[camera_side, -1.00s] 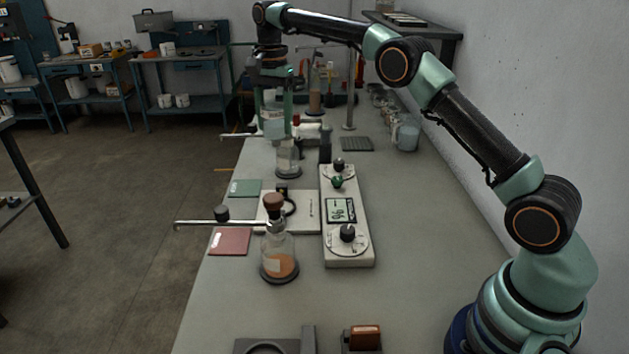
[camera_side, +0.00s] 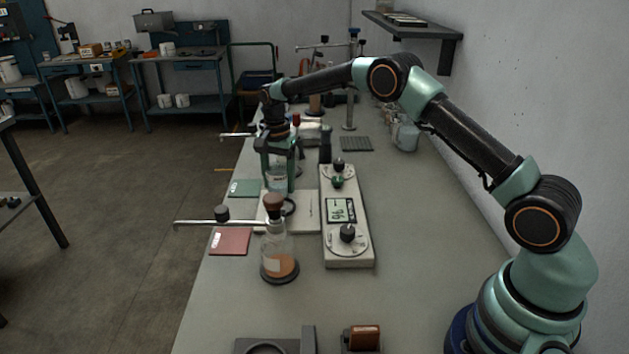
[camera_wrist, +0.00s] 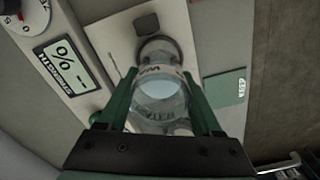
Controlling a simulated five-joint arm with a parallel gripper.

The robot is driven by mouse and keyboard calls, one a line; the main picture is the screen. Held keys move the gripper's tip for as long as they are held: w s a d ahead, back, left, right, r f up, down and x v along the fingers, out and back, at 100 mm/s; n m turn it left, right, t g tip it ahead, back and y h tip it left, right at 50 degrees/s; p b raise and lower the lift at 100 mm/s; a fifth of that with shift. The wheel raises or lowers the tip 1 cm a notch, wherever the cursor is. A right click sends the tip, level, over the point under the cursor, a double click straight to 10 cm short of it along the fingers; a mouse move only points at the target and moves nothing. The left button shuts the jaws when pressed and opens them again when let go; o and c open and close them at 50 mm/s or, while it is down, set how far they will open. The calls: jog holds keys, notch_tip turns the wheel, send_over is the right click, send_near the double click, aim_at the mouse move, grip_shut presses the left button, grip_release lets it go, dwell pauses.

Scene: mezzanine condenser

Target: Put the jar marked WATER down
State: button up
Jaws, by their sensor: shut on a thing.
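The clear jar with the WATER label (camera_side: 277,179) is upright between the green fingers of my gripper (camera_side: 277,186), which is shut on it. In the wrist view the jar (camera_wrist: 160,92) shows from above between the fingertips (camera_wrist: 158,100), with pale liquid inside. It is over or beside the far part of a white plate (camera_side: 305,222). Whether its base touches anything is hidden behind a nearer stopper.
A stoppered flask with orange contents (camera_side: 279,262) stands nearer on the bench. A white unit with a display and knobs (camera_side: 347,245) is to the right. A green card (camera_side: 243,188) and a red card (camera_side: 229,241) lie left. Bench right of the unit is clear.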

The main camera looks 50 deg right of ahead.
jog(key=shift+f, duration=2.1)
jog(key=shift+f, duration=0.15)
jog(key=o, duration=1.4)
